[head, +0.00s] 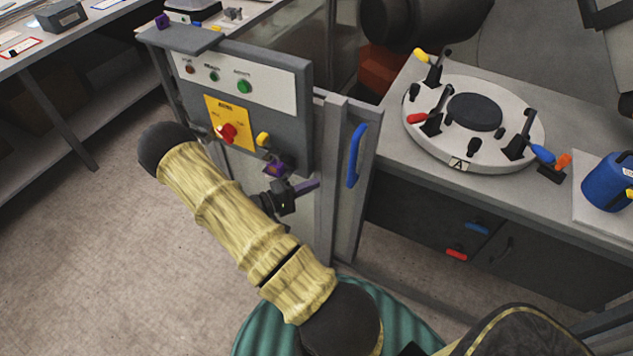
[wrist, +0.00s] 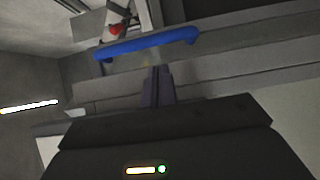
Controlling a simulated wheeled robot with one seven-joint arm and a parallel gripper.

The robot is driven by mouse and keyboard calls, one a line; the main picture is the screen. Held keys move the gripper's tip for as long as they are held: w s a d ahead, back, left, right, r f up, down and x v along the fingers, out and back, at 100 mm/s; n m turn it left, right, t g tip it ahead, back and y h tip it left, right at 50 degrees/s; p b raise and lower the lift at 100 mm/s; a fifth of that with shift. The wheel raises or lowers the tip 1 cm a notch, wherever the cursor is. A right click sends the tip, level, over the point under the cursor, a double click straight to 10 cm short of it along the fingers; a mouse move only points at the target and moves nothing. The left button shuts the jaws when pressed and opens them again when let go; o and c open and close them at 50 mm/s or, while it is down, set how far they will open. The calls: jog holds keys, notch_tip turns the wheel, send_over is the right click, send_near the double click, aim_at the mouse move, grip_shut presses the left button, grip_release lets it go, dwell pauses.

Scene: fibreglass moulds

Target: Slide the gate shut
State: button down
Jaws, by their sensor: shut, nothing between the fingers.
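The gate (head: 365,180) is a grey framed panel behind the control box, with an upright blue handle (head: 355,156) on its edge. The handle also shows in the wrist view (wrist: 146,45), lying across the picture just beyond my fingertips. My gripper (head: 312,186) is at the left of the handle in the head view, pointing right toward the grey upright. In the wrist view its fingers (wrist: 158,72) are together and empty, apart from the handle. How far the gate stands open is hard to tell.
A control box (head: 245,85) with buttons and a red knob (head: 226,132) stands close beside my arm. At right, a bench (head: 400,150) bears a round white mould (head: 430,150) with clamps and a blue container (head: 607,182). Open floor (head: 90,240) lies at left.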

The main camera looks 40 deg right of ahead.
jog(key=p+x, duration=0.1)
jog(key=x, duration=0.7)
jog(key=shift+w+d, duration=0.1)
jog(key=shift+d, duration=0.2)
